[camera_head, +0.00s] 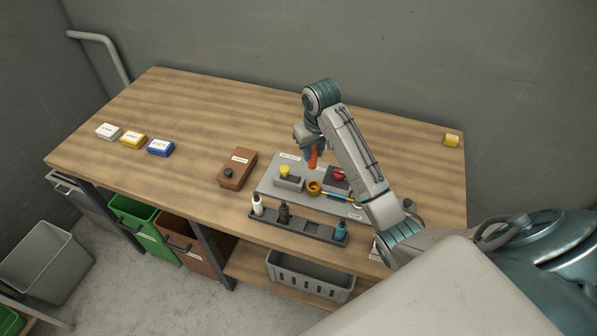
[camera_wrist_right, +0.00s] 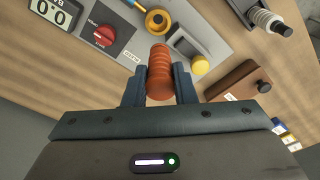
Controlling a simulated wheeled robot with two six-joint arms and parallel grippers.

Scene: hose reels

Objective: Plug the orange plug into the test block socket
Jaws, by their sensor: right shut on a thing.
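The orange plug (camera_head: 313,157) is held upright, pointing down, in my right gripper (camera_head: 311,147). In the right wrist view the ribbed orange plug (camera_wrist_right: 160,70) sits between the two dark fingers of the right gripper (camera_wrist_right: 160,88), which are shut on it. Below it, on a grey plate (camera_head: 269,187), is a round brass-coloured ring with a dark centre, which looks like the socket (camera_head: 314,188); it also shows in the wrist view (camera_wrist_right: 157,20). The plug appears above the plate, apart from the ring. My left gripper is not in view.
Beside the ring stand a grey block with a yellow button (camera_head: 288,183) and a dark unit with a red knob (camera_head: 338,176). A brown box (camera_head: 237,169) and a bottle rack (camera_head: 297,226) are close by. The table's left and back are mostly clear.

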